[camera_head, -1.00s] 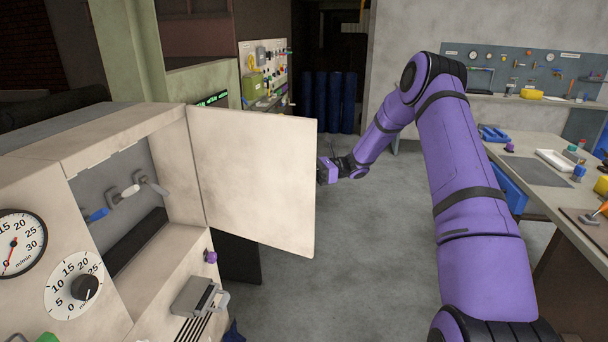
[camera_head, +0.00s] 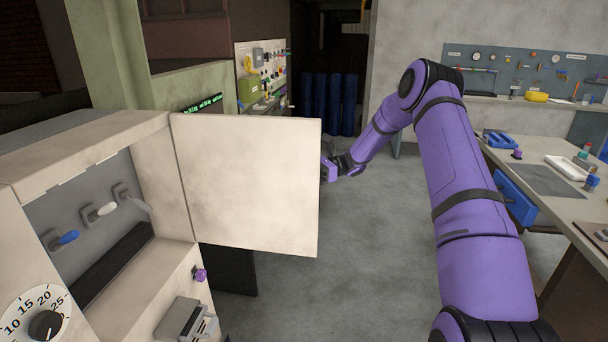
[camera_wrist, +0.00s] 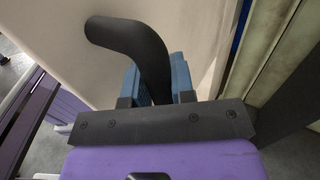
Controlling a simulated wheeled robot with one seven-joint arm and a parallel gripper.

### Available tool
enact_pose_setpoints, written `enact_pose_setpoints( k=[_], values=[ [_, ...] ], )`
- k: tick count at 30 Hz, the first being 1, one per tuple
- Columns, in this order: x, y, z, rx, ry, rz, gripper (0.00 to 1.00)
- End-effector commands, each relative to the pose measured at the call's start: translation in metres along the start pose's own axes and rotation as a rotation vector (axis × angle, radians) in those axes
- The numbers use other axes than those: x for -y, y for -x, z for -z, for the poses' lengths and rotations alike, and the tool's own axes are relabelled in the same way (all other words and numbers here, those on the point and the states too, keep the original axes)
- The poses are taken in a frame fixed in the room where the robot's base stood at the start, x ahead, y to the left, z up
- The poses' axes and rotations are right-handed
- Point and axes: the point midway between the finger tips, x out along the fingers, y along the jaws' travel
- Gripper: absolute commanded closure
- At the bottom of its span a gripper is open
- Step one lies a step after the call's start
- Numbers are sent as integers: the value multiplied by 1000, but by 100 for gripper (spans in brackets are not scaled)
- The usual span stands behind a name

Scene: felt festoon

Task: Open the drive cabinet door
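The cream drive cabinet (camera_head: 95,165) stands at the left in the head view. Its door (camera_head: 245,185) is swung wide open, and the recess inside shows. My gripper (camera_head: 328,170) is at the door's free edge, partly hidden behind the panel. In the wrist view, a black curved handle (camera_wrist: 140,45) on the pale door (camera_wrist: 205,25) runs down between the blue finger pads of my gripper (camera_wrist: 158,80). The pads lie close against it on both sides, so the gripper looks shut on the handle. The fingertips are partly hidden by the handle.
Inside the recess are several levers, one blue-tipped (camera_head: 66,238). A dial (camera_head: 40,322) and a purple knob (camera_head: 200,275) are on the cabinet front. A workbench (camera_head: 560,215) with a blue drawer (camera_head: 515,198) stands at right. Grey floor (camera_head: 370,260) between is clear.

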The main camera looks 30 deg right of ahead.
Motion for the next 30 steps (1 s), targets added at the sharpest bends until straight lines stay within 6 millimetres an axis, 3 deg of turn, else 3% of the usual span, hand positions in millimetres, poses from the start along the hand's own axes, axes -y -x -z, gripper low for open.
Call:
enact_pose_setpoints(
  k=[1,3,4,12,16,30],
  values=[
    [-1,7,2,-6,-5,8,70],
    [-1,6,2,-5,-5,7,54],
    [-1,6,2,-5,-4,7,52],
    [0,4,1,-2,-1,3,52],
    [0,12,1,-2,-1,4,52],
    [-1,93,1,-3,0,7,52]
  ],
)
